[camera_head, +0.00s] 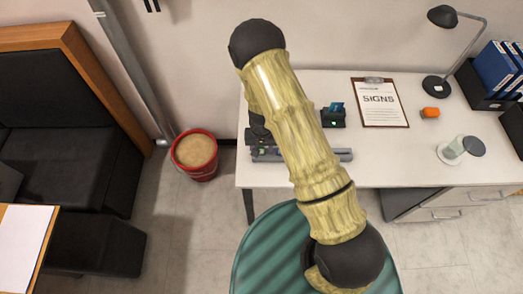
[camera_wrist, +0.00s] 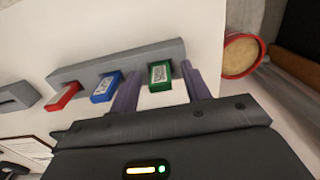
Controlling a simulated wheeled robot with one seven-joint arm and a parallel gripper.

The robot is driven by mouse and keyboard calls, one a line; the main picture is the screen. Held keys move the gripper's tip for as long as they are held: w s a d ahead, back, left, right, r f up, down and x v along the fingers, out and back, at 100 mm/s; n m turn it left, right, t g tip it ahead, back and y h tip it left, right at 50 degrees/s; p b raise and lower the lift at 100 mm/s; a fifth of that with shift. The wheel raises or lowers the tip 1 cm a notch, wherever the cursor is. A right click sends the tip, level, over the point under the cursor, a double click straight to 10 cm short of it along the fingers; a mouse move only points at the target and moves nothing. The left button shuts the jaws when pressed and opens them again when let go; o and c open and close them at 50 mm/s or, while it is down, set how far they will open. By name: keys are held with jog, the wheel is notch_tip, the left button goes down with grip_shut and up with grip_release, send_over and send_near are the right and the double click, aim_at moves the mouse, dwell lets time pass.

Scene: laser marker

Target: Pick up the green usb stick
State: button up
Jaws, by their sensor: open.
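The green usb stick (camera_wrist: 160,75) stands out of a grey holder bar (camera_wrist: 120,63) at its right end in the wrist view, with a pale label on its face. My gripper (camera_wrist: 158,84) is open, with one purple finger on each side of the green stick. I cannot tell whether either finger touches it. A blue usb stick (camera_wrist: 106,87) and a red usb stick (camera_wrist: 62,96) sit further left along the same bar.
The white desk (camera_head: 420,165) carries a dark box with a teal piece (camera_head: 335,114), a clipboard (camera_head: 380,105), an orange object (camera_head: 430,113), a glass container (camera_head: 455,150) and a lamp (camera_head: 437,86). A red bucket (camera_head: 195,170) stands on the floor left of the desk.

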dwell(0.3)
grip_shut()
jog(key=shift+r, duration=0.1)
notch_tip(320, 180, up, 10)
jog(key=shift+f+b, duration=0.1)
jog(key=shift+b, duration=0.35)
dwell(0.5)
notch_tip(320, 180, up, 2)
jog(key=shift+r+p, duration=0.1)
jog(key=shift+p, duration=0.8)
